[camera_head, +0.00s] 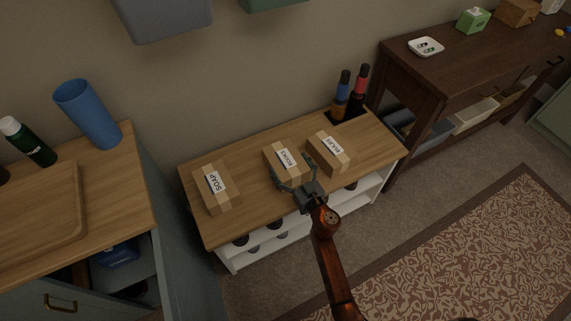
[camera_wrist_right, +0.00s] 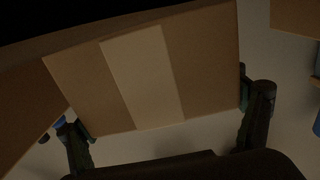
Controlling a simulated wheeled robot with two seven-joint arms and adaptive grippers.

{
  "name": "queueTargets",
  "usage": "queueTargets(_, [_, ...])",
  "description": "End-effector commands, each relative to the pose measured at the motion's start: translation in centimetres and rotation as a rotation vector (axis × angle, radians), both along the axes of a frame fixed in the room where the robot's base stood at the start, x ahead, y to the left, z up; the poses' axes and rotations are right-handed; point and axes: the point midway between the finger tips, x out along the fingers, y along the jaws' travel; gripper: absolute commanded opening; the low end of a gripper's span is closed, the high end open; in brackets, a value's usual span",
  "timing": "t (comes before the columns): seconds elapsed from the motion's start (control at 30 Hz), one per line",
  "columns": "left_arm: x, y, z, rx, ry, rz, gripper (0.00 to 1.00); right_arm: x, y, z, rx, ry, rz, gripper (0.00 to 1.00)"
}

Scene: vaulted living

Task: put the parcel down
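The middle parcel (camera_head: 281,160), a brown box with a pale tape band and a white label, is on or just above the wooden bench top (camera_head: 242,205); I cannot tell whether it bears on the wood. My right gripper (camera_head: 292,182) reaches it from the front, with one finger at each side. In the wrist view the parcel (camera_wrist_right: 142,72) fills the space between the right gripper's fingers (camera_wrist_right: 165,115), and both seem to touch its sides. The parcel's underside is hidden. My left gripper is not in view.
A parcel labelled SOAP (camera_head: 215,187) lies to the left, and another parcel (camera_head: 330,151) lies close on the right. A blue cup (camera_head: 88,114) stands on the left cabinet. Bare wood lies between the SOAP and middle parcels.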

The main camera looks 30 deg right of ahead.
Motion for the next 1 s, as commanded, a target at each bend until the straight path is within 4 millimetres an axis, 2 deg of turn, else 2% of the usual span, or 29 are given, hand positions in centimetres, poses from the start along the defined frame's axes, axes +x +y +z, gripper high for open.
queueTargets(0.07, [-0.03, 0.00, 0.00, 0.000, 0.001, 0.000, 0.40, -0.01, 0.00, -0.01, 0.001, 0.000, 0.000, 0.77])
queueTargets(0.63, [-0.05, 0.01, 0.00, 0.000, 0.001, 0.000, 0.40, 0.03, 0.04, 0.17, 0.001, -0.003, 0.001, 0.37])
queueTargets(1.0, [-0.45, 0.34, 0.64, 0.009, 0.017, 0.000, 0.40, 0.04, 0.06, 0.79, 0.001, -0.005, 0.001, 0.36])
